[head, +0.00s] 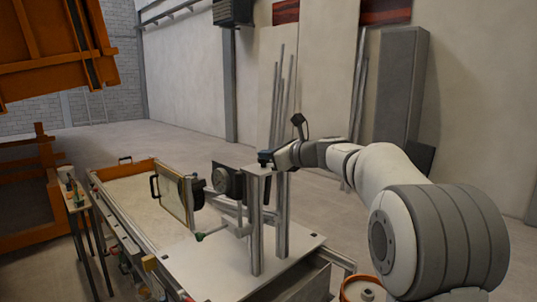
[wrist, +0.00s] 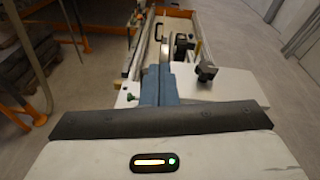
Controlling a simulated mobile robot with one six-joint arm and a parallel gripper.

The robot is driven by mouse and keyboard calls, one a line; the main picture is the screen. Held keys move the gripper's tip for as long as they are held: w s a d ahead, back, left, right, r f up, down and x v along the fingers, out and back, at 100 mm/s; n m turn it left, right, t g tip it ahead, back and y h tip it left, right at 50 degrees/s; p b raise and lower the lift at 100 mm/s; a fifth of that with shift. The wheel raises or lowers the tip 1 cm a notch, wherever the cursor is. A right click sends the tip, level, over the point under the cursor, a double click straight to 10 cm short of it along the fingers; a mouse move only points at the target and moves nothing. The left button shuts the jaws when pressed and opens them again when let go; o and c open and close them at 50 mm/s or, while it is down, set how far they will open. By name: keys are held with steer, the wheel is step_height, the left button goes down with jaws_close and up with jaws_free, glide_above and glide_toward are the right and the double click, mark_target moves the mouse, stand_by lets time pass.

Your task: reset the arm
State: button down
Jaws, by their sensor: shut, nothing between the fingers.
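My arm reaches in from the right of the head view, and my gripper (head: 265,157) is at its left end, small and dark blue. In that view it overlaps the top of a grey metal post on the sandbed rig; I cannot tell whether it touches the post. In the wrist view my gripper (wrist: 159,72) shows as two blue-grey fingers pressed together, with nothing between them. They point away over the rig's white plate (wrist: 225,88).
The sandbed (head: 140,200) is a long tray of pale sand with a handled frame (head: 175,197) standing upright over it. A small table (head: 73,200) with small items stands left. An orange-rimmed bucket (head: 362,290) is below my arm. Open floor lies behind the rig.

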steer(key=shift+r, duration=0.2)
steer(key=s+d+f+n+g+h, duration=0.2)
steer(key=s+f+n, duration=0.6)
steer(key=s, duration=0.6)
steer(key=s+d+f+n+g+h, duration=0.3)
steer(key=s+d+f+n+h, duration=0.2)
steer(key=s, duration=0.9)
steer(key=s+d+f+n+g+h, duration=0.2)
steer(key=s+d+f+n+h, duration=0.2)
steer(key=s+f+n, duration=0.7)
steer(key=s+d+n, duration=0.1)
steer(key=s+d, duration=0.1)
steer(key=s, duration=0.1)
steer(key=shift+f+g, duration=0.3)
steer(key=shift+g, duration=0.1)
steer(key=shift+s, duration=0.15)
